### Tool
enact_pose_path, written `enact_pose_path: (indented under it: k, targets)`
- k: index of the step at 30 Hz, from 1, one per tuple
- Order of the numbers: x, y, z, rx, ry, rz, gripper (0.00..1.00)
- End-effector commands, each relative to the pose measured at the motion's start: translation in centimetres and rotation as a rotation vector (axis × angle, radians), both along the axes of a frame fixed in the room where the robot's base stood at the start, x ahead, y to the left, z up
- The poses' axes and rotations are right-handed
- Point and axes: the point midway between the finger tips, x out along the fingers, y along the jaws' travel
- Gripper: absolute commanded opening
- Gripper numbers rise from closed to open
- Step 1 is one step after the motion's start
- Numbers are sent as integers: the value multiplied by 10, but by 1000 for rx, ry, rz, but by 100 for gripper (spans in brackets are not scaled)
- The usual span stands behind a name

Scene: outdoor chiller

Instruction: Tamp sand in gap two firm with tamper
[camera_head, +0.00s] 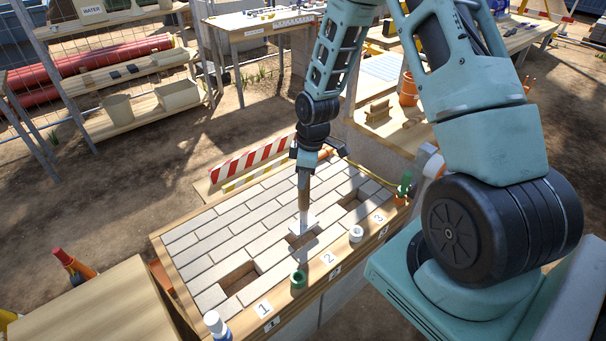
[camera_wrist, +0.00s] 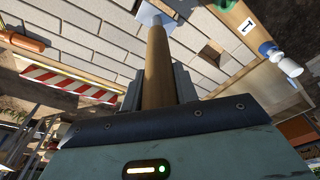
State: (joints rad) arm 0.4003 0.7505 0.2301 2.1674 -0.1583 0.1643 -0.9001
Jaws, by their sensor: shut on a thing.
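My gripper (camera_head: 305,162) is shut on the wooden handle of the tamper (camera_head: 304,192). The tamper stands about upright, with its pale square plate (camera_head: 304,223) at the bottom. In the head view the plate is over or in gap two (camera_head: 298,241), the middle opening in the paving, and covers part of it. I cannot tell whether the plate touches sand. In the wrist view the handle (camera_wrist: 158,75) runs from between the fingers to the plate (camera_wrist: 152,14). Gap one (camera_head: 239,278) is open at the left. Gap three (camera_head: 352,200) is open at the right.
The paving lies in a wooden-framed bench with number labels (camera_head: 329,258) along its front. A green cup (camera_head: 298,279), a white ring (camera_head: 356,233) and a white bottle (camera_head: 215,324) stand on the front edge. A striped barrier board (camera_head: 252,157) stands behind.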

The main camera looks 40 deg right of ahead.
Motion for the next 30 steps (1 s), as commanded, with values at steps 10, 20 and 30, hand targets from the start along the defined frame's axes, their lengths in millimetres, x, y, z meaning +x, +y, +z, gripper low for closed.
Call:
enact_pose_path:
  k: [10, 20, 30]
  targets:
    - [1, 0, -16, -1, -4, 1, 0]
    - [1, 0, -47, 0, -1, 0, 0]
    - [1, 0, -53, -1, -4, 0, 0]
